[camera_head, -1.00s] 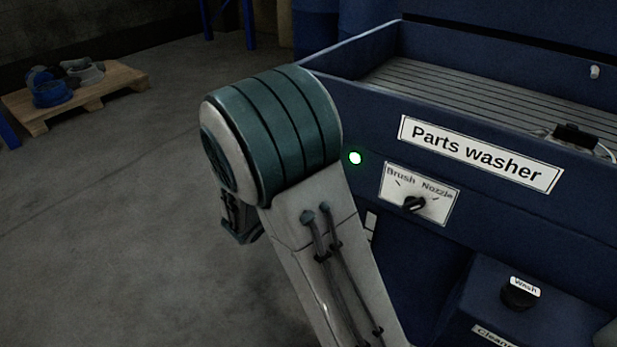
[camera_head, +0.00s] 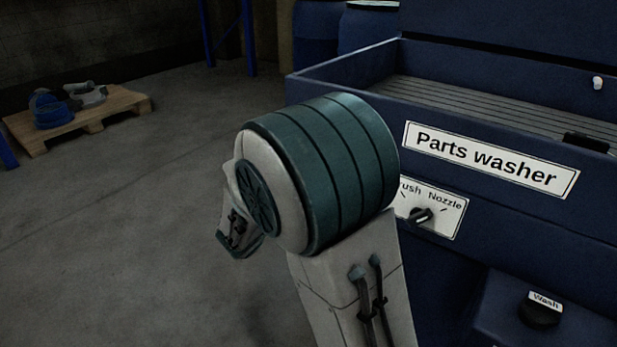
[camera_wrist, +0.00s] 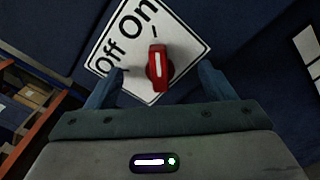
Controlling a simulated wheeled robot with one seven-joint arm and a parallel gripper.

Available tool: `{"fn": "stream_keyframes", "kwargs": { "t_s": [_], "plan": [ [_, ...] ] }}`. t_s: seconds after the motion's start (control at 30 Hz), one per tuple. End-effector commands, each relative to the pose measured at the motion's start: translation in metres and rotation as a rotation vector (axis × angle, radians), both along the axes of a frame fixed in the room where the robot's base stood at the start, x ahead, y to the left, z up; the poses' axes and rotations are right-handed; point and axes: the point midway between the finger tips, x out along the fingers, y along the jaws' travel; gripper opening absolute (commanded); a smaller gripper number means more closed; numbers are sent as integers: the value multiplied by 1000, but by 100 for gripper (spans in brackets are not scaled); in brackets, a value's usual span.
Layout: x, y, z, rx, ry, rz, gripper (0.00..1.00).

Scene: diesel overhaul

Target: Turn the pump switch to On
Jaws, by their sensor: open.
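The pump switch (camera_wrist: 157,68) is a red knob on a white plate (camera_wrist: 186,48) marked "Off" and "On" in the wrist view. The plate looks tilted in the picture. The knob's long handle stands nearly upright in the picture, in line with the tick mark by "On". My gripper (camera_wrist: 162,72) is open, with one finger at each side of the knob and a visible gap to it on both sides. Whether the fingertips reach as deep as the knob is hard to tell. In the head view the switch does not show, and my arm hides the gripper's fingers.
The blue parts washer (camera_head: 340,98) fills the right of the head view, with a Brush/Nozzle knob (camera_head: 420,215) and a Wash button (camera_head: 540,315). A wooden pallet (camera_head: 120,103) with parts lies far left. The floor between is clear. Shelving with boxes (camera_wrist: 30,95) shows at left in the wrist view.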

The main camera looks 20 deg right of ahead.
Motion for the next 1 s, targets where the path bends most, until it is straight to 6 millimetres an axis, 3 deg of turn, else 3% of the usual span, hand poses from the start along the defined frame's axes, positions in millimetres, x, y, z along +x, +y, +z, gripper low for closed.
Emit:
{"fn": "stream_keyframes", "kwargs": {
  "t_s": [0.4,0.8,1.0],
  "plan": [
    [-1,3,1,-1,0,1,76],
    [-34,48,1,-1,0,4,76],
    [-41,57,0,-1,-1,0,76]
  ]
}}
